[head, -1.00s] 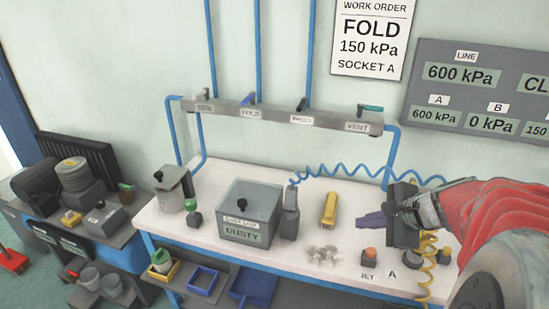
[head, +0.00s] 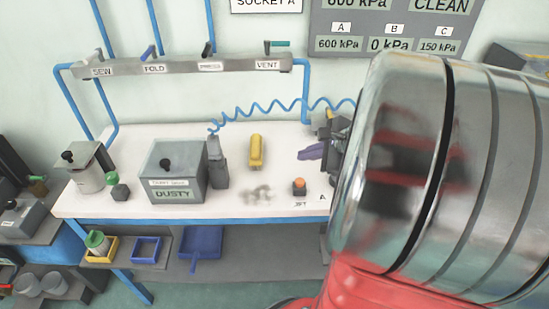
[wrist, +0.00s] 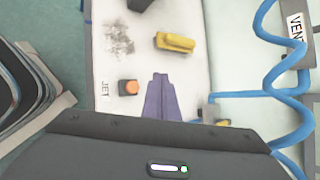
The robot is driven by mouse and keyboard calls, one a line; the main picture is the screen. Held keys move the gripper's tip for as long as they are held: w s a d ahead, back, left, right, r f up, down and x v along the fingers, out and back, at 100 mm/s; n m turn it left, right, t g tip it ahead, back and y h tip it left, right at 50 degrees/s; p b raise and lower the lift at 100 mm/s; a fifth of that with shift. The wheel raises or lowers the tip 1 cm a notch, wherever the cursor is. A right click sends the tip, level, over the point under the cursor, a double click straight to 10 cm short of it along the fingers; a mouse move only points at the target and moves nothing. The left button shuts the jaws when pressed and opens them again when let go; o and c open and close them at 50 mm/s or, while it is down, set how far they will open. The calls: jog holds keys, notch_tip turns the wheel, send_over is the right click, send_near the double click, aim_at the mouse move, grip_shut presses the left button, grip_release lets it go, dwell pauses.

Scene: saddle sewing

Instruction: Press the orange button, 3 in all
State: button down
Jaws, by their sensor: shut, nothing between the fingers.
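The orange button (head: 299,181) sits on a small dark block on the white bench, next to a label reading JET. It also shows in the wrist view (wrist: 130,87), just left of my purple fingers. My gripper (head: 305,153) is shut and empty, with its fingers pointing left in the head view, behind and to the right of the button. In the wrist view my gripper (wrist: 160,77) has its two fingers together, apart from the button in the picture. Its height above the bench is hard to tell. My arm hides the bench's right end in the head view.
A yellow block (head: 256,151), a grey nozzle tool (head: 216,165), a grey DUSTY box (head: 175,178) and a pale dusty patch (head: 258,195) lie left of the button. A blue coiled hose (head: 270,107) runs behind. A valve rail (head: 180,66) spans the back.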

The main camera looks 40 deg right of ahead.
aim_at(304, 183)
jog(key=shift+f, duration=3.45)
jog(key=shift+f, duration=0.9)
dwell(0.3)
jog(key=shift+r, duration=0.95)
jog(key=shift+r, duration=0.15)
jog(key=shift+r, duration=2.4)
